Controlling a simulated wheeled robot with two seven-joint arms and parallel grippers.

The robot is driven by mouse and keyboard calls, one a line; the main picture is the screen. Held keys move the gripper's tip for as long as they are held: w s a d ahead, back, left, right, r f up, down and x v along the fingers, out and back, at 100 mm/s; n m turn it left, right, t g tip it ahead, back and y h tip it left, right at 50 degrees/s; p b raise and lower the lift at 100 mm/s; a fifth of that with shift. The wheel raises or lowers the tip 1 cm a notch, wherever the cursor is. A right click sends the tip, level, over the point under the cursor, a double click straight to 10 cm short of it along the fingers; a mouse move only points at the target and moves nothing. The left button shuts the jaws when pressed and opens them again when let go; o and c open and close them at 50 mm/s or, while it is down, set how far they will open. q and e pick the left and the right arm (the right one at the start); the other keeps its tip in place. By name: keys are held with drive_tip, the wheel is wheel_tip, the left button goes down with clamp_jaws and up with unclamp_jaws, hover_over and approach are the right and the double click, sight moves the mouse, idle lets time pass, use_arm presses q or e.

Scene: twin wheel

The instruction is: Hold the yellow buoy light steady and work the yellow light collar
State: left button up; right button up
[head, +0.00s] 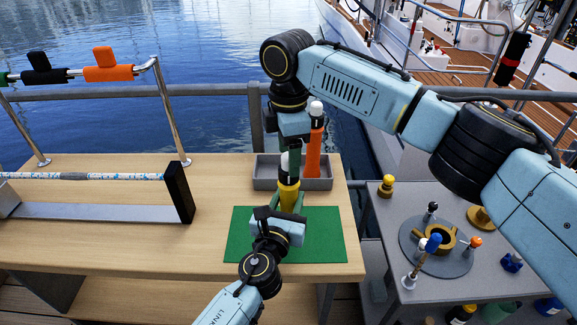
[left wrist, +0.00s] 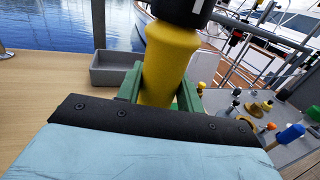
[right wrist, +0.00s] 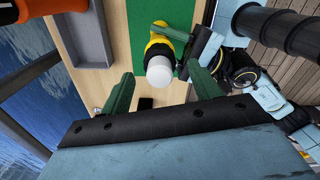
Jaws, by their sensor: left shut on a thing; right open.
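The yellow buoy light (head: 288,193) stands upright over the green mat (head: 240,245), with a dark band and a white dome on top. In the left wrist view its yellow body (left wrist: 168,62) rises between my left fingers, with a black part above. My left gripper (head: 287,205) is shut on the yellow body. My right gripper (head: 293,160) points down from above, close over the top of the light. In the right wrist view the white dome (right wrist: 159,70) lies beyond and between my open right fingers (right wrist: 163,90). I cannot tell the yellow collar apart clearly.
A grey tray (head: 264,176) with an orange buoy light (head: 314,155) stands behind the mat. A side table at right holds a grey disc (head: 420,260) with a brass ring and several small coloured pieces. A rope stand (head: 180,192) is at left. The wooden table (head: 120,235) is largely clear.

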use_arm(q)
drive_tip(key=shift+f, duration=0.3)
use_arm(e)
drive_tip(key=shift+f, duration=2.1)
drive_tip(key=shift+c, duration=0.4)
drive_tip(key=c, duration=0.9)
